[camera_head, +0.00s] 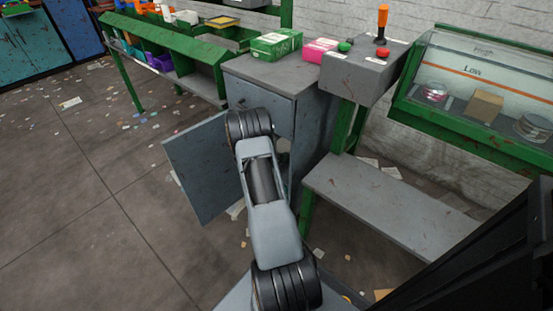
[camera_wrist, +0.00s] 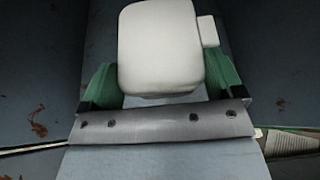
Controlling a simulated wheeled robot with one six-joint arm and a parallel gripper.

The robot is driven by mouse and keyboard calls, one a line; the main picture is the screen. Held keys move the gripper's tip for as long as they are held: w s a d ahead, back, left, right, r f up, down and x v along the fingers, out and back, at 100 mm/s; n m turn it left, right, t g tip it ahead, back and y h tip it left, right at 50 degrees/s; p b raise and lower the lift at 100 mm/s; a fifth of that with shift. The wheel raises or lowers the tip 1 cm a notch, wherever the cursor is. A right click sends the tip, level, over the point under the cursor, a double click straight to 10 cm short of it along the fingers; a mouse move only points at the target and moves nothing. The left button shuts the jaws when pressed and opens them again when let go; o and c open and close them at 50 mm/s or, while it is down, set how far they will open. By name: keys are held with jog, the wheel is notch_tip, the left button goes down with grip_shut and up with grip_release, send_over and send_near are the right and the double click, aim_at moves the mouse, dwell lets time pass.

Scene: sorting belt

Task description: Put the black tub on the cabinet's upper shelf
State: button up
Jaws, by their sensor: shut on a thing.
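In the wrist view, my gripper (camera_wrist: 163,85) has its two green fingers on either side of a pale, cream-white thing (camera_wrist: 160,45) with rounded corners and a small tab on its right. The gripper is shut on it. I see nothing plainly black and tub-shaped in either view. In the head view the grey cabinet (camera_head: 265,73) stands in the middle, with its door (camera_head: 200,165) swung open to the left. My arm reaches to the cabinet's open front and hides much of the inside. The gripper and the shelves cannot be made out there.
A green box (camera_head: 276,44) and a pink box (camera_head: 319,50) stand on or by the cabinet top. A control box (camera_head: 365,72) with buttons and a lever is to the right, above a grey bench (camera_head: 390,210). Open floor lies left, with scattered scraps.

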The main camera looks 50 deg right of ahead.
jog(key=shift+d+f+b, duration=0.15)
jog(key=shift+f+b, duration=0.3)
jog(key=shift+f, duration=0.45)
jog(key=shift+d+f+b, duration=0.1)
jog(key=shift+f+b, duration=0.35)
jog(key=shift+f, duration=0.45)
jog(key=shift+f, duration=0.15)
jog(key=o, duration=0.7)
jog(key=shift+c, duration=0.2)
